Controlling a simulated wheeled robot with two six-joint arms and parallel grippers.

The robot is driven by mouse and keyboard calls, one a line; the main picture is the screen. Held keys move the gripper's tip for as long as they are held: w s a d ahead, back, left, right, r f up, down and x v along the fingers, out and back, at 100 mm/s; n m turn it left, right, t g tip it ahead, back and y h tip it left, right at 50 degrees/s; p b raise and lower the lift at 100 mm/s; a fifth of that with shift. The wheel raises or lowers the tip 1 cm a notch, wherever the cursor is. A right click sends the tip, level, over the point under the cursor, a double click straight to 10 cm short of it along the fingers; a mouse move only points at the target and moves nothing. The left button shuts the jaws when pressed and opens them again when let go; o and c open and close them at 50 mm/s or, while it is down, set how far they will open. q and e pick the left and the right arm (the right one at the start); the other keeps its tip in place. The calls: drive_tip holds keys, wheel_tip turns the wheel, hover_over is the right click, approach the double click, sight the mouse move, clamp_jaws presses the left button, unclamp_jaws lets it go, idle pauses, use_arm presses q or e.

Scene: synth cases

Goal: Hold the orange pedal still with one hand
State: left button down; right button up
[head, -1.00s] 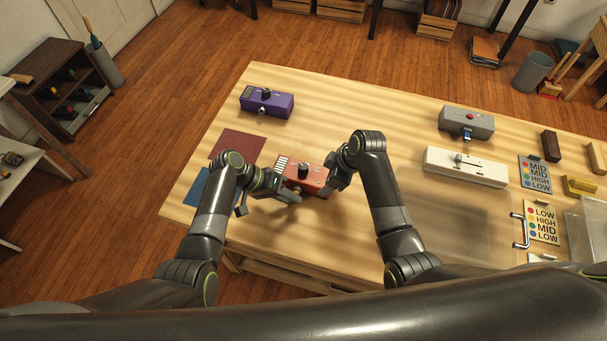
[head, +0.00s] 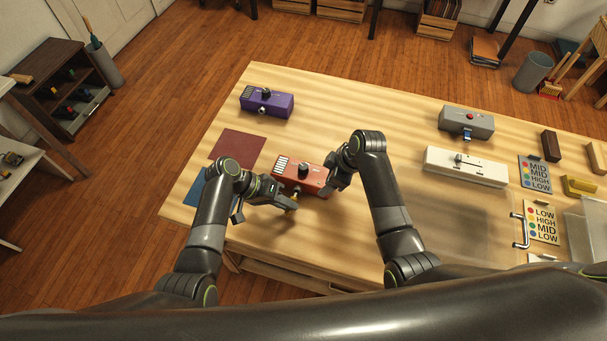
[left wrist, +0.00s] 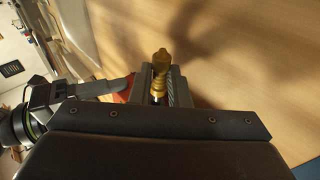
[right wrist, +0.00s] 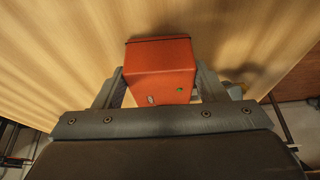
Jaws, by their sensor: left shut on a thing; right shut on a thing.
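The orange pedal (head: 297,172) lies on the wooden table, with a black knob and a pale striped patch on top. My right gripper (head: 328,184) is shut on its right end; the right wrist view shows the orange case (right wrist: 160,66) between both fingers. My left gripper (head: 287,203) is just in front of the pedal, shut on a small brass piece (head: 294,207). The brass piece (left wrist: 160,66) stands out past the fingertips in the left wrist view. I cannot tell whether it touches the pedal.
A purple pedal (head: 266,102) stands behind, a grey pedal (head: 467,122) and a white one (head: 465,167) to the right. A dark red mat (head: 237,147) and a blue mat (head: 196,187) lie left. Setting cards (head: 535,174) and blocks crowd the right end. The table's middle is clear.

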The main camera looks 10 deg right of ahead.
use_arm(q)
drive_tip(key=shift+s+a, duration=0.1)
drive_tip(key=shift+s, duration=0.15)
drive_tip(key=shift+s+a, duration=0.3)
drive_tip(key=shift+s, duration=0.35)
